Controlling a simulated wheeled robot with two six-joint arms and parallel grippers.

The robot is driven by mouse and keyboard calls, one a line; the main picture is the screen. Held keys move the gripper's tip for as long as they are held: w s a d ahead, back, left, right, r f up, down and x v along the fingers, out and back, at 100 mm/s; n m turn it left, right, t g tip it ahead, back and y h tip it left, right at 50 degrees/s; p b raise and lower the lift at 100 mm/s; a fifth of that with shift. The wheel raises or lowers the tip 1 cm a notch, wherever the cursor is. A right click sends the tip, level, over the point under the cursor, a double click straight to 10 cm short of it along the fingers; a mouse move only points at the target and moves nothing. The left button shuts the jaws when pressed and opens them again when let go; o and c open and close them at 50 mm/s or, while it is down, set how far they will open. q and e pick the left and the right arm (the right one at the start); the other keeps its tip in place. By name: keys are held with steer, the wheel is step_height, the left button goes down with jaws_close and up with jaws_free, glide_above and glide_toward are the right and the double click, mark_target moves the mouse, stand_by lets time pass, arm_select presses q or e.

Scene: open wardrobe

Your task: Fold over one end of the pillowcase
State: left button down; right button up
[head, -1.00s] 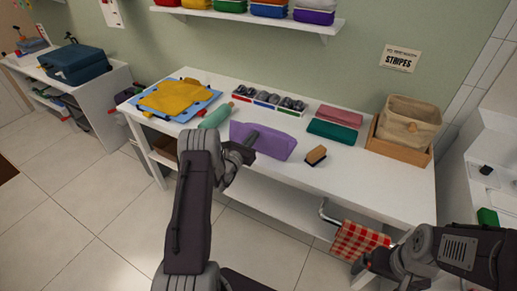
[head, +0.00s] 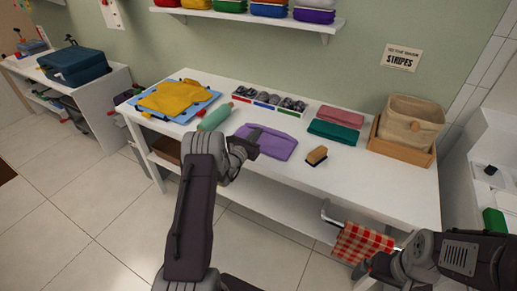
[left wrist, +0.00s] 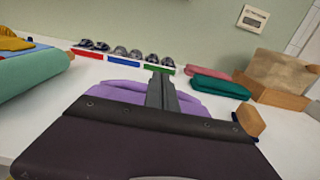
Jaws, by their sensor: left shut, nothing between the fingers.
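The purple pillowcase (head: 272,143) lies on the white table's front middle, and its left end looks doubled over on itself. It also shows in the left wrist view (left wrist: 100,96), partly hidden behind my gripper. My left gripper (head: 256,145) is shut and empty, with its fingertips over the left part of the pillowcase. Its closed fingers show in the left wrist view (left wrist: 160,92); I cannot tell whether they touch the cloth. My right gripper (head: 362,269) is at the lower right, in front of the table and low, beside a red checked cloth; its jaws are too small to read.
A teal roll (head: 214,117) lies left of the pillowcase, and a wooden brush (head: 316,156) lies right. Behind are a divided tray (head: 270,102) and folded green (head: 334,131) and pink cloths. A basket (head: 410,121) stands at right. The red checked cloth (head: 362,242) hangs from a rail.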

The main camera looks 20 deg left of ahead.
stand_by(0.5)
arm_select(q)
steer(key=s+r+p, duration=0.4)
steer(key=s+r, duration=0.1)
steer(key=shift+a, duration=0.2)
stand_by(1.0)
